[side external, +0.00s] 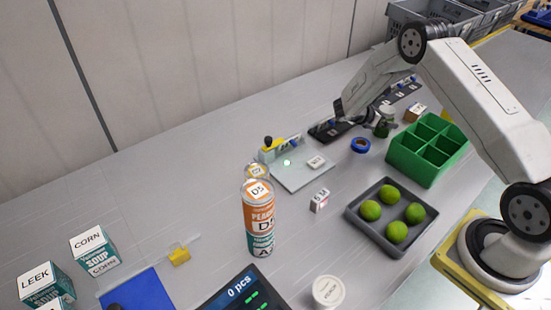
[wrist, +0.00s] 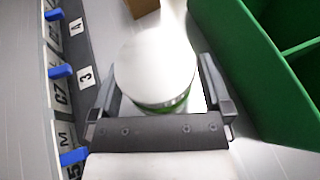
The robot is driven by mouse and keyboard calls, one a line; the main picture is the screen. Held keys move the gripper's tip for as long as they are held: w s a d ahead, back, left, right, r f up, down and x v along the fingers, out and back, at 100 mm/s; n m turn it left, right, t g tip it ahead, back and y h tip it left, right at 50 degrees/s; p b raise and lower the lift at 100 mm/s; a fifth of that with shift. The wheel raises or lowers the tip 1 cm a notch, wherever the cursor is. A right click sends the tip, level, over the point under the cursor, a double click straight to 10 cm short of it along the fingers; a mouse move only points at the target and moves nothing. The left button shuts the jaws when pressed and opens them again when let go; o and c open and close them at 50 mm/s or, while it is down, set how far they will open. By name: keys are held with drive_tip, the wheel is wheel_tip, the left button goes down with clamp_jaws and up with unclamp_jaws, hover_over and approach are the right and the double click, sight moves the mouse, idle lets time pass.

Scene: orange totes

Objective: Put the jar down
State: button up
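The jar (wrist: 155,65) has a broad white lid and a green band below it. In the wrist view it is between the two fingers of my gripper (wrist: 158,88). The left finger is close against the jar. A bright strip shows between the jar and the right finger, so I cannot tell whether the fingers grip it. In the side external view the jar (side external: 382,130) is a small greenish shape under my gripper (side external: 380,118), low at the table, partly hidden by the gripper. Whether its base touches the table is not clear.
A green divided bin (side external: 428,148) stands close to the right of the jar. A dark strip with numbered labels and blue clips (side external: 335,128) runs along its left. A brown box (side external: 415,112) is behind.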

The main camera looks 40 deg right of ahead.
drive_tip(key=shift+r, duration=0.15)
drive_tip(key=v, duration=1.2)
idle(0.5)
drive_tip(key=shift+s+a+r+m+y, duration=0.1)
drive_tip(key=shift+s+a+m+y, duration=0.2)
drive_tip(key=shift+s+a+y, duration=0.1)
drive_tip(key=s+a+r+m+t+y, duration=0.2)
drive_tip(key=s+a+m+t+y, duration=0.1)
drive_tip(key=s+a+m+y, duration=0.3)
drive_tip(key=s+a+r+m+t+y, duration=0.3)
drive_tip(key=s+a+m+y, duration=0.3)
drive_tip(key=s+a, duration=0.5)
drive_tip(key=shift+s+a+r+m+t, duration=0.3)
drive_tip(key=shift+a+r+m+t, duration=0.1)
drive_tip(key=shift+a+m, duration=0.6)
